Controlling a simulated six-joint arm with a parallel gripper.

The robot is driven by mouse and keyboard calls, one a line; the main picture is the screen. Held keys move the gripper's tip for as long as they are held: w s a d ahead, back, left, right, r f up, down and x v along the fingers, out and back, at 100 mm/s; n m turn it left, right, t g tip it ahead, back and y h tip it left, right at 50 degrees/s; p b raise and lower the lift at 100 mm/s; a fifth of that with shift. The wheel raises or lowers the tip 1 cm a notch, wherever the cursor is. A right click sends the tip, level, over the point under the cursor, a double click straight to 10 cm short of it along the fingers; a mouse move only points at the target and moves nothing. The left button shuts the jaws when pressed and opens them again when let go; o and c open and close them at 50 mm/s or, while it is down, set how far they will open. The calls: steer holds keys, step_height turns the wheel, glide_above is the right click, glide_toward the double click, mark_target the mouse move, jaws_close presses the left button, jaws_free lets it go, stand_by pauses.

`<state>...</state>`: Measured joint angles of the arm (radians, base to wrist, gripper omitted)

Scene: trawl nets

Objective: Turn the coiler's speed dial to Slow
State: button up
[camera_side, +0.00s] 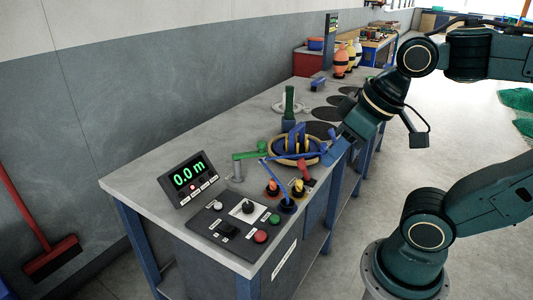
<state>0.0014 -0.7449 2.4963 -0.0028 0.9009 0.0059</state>
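The control panel (236,244) lies at the front end of the grey bench. A black knob on a white plate (248,207) looks like the speed dial; its marks and pointer direction are too small to read. A paler knob (216,206) sits to its left. The coiler (296,158), a tan-rimmed ring with blue and yellow parts, stands behind the panel. My gripper (333,155) is at the coiler's right side, above the bench edge, well behind and to the right of the knobs. Its fingertips blend with blue parts there, so I cannot tell their opening.
A display reading 0.0 m (188,177) stands left of the panel. A green button (274,219), a red button (260,236) and a black switch (227,229) surround the knob. A green arm (245,156) sticks out nearby.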

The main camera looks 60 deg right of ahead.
steer(key=o, duration=0.4)
steer(key=shift+w, duration=0.2)
steer(key=shift+c, duration=0.2)
steer(key=shift+o, duration=0.3)
steer(key=shift+w+a+r, duration=0.1)
steer(key=shift+w+r, duration=0.05)
steer(key=shift+w, duration=0.1)
steer(key=m+g+y, duration=0.3)
steer(key=m+g, duration=0.3)
steer(key=m, duration=0.4)
glide_above(248, 204)
steer(key=s+d, duration=0.1)
steer(key=s, duration=0.1)
step_height(248, 204, down, 6)
steer(key=w+d+f+m+g+y, duration=0.1)
steer(key=w+d+f+m, duration=0.2)
steer(key=f, duration=0.4)
steer(key=shift+w+d+m, duration=0.3)
steer(key=shift+w+d, duration=0.35)
steer(key=shift+d, duration=0.05)
steer(key=shift+a+f, duration=0.1)
steer(key=shift+f, duration=0.1)
steer(key=x, duration=1.3)
steer(key=shift+s+a+f, duration=0.2)
steer(key=shift+s, duration=0.05)
